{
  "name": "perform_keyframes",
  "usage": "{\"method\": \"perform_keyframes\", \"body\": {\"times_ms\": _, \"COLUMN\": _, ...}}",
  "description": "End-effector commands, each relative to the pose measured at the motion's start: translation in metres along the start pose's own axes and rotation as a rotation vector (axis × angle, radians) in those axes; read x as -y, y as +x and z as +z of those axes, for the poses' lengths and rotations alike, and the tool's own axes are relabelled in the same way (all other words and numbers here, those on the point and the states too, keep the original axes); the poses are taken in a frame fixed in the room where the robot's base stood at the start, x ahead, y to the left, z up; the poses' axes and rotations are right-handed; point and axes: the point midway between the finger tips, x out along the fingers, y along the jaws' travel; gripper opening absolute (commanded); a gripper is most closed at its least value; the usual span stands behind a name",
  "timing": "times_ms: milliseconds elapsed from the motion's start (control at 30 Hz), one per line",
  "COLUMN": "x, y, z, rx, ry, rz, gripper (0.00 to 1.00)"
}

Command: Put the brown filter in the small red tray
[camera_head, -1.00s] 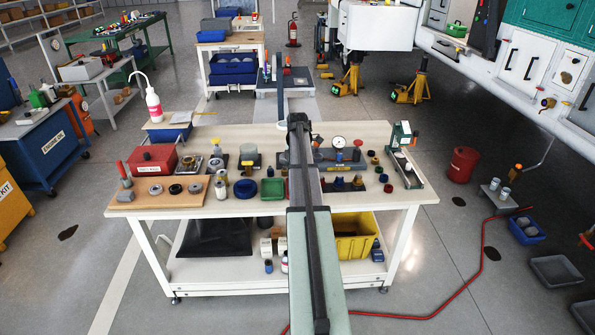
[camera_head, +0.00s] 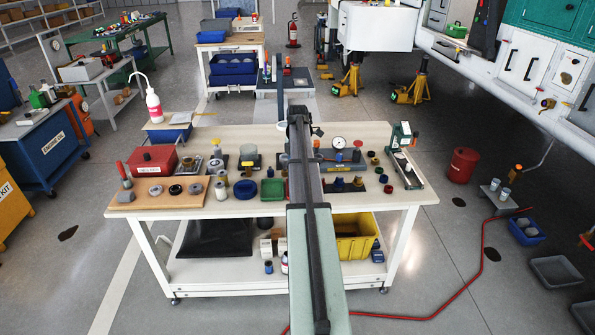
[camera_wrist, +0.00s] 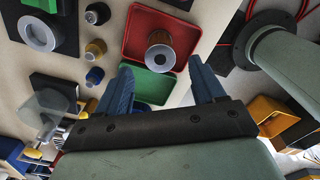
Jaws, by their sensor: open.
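The small red tray (camera_wrist: 133,44) lies on the bench top in the upper middle of the wrist view. The brown filter (camera_wrist: 177,37), a brown cylinder with a pale metal ring end, is inside the red tray's outline and appears to stand in it. My gripper (camera_wrist: 160,66) is open, one blue finger on each side of the filter's ring end in the picture. Nothing shows between the fingers that touches both, and the filter looks apart from them. In the head view my arm hides the filter and most of the tray area.
A green tray (camera_wrist: 147,86) lies beside the red one. Small jars and a metal ring on a black plate (camera_wrist: 62,33) stand to the left. In the head view the workbench (camera_head: 240,212) is crowded, with a red box (camera_head: 153,159) and a wooden board (camera_head: 125,201) at left.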

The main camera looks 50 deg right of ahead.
Motion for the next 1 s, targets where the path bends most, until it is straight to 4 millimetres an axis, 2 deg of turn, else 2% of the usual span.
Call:
{"method": "perform_keyframes", "body": {"times_ms": 33, "x": -0.001, "y": -0.011, "z": 0.001, "rx": 0.001, "ry": 0.000, "rz": 0.002, "gripper": 0.69}}
{"method": "perform_keyframes", "body": {"times_ms": 300, "x": -0.001, "y": -0.059, "z": 0.001, "rx": 0.001, "ry": 0.000, "rz": 0.002, "gripper": 0.69}}
{"method": "perform_keyframes", "body": {"times_ms": 500, "x": -0.001, "y": -0.081, "z": 0.000, "rx": 0.000, "ry": 0.000, "rz": 0.001, "gripper": 0.69}}
{"method": "perform_keyframes", "body": {"times_ms": 700, "x": 0.000, "y": -0.089, "z": 0.000, "rx": 0.000, "ry": 0.000, "rz": -0.001, "gripper": 0.69}}
{"method": "perform_keyframes", "body": {"times_ms": 1000, "x": 0.000, "y": -0.090, "z": 0.000, "rx": 0.000, "ry": 0.000, "rz": -0.001, "gripper": 0.69}}
